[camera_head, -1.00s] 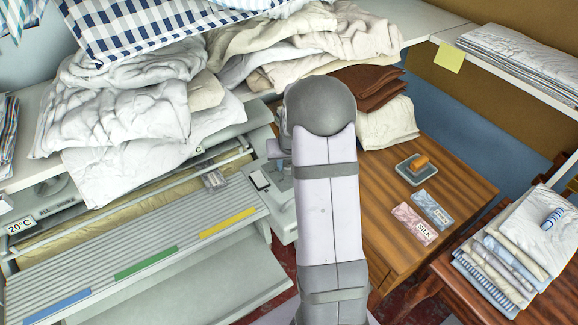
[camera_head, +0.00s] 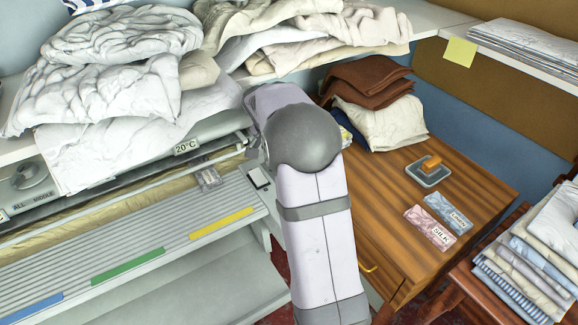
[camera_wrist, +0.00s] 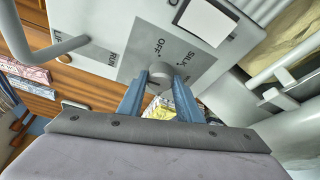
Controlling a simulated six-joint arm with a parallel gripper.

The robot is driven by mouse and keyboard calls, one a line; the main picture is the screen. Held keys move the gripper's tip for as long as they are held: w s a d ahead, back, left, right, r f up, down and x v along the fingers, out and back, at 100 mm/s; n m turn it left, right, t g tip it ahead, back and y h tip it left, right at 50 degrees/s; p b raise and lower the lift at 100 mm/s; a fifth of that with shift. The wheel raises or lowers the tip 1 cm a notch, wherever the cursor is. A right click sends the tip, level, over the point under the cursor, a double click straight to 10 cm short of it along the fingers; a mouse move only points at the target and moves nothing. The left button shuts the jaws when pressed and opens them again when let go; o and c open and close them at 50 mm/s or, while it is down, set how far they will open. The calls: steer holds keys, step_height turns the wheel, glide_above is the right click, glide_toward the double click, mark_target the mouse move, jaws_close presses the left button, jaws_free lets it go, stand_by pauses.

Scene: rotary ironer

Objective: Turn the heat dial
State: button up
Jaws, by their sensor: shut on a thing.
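The heat dial (camera_wrist: 160,72) is a small round grey knob on a grey panel (camera_wrist: 140,66), seen in the wrist view. OFF and SILK are printed beside it; other markings are hidden by the fingers. My gripper (camera_wrist: 160,84) has its two blue fingers on either side of the knob, shut on it. I cannot tell clearly where the dial points. In the head view my own arm hides the dial and the gripper.
A white rectangular plate (camera_wrist: 207,22) sits on the other side. A wooden cabinet (camera_head: 395,255) with fabric swatches and folded cloths stands right of the ironer (camera_head: 130,225).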

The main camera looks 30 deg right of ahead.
steer(key=shift+w+m+g, duration=0.15)
steer(key=shift+m+g, duration=0.75)
steer(key=shift+m, duration=1.3)
steer(key=o, duration=1)
steer(key=shift+o, duration=0.2)
steer(key=shift+r, duration=0.1)
steer(key=v, duration=0.7)
steer(key=shift+b, duration=0.4)
steer(key=shift+a, duration=0.15)
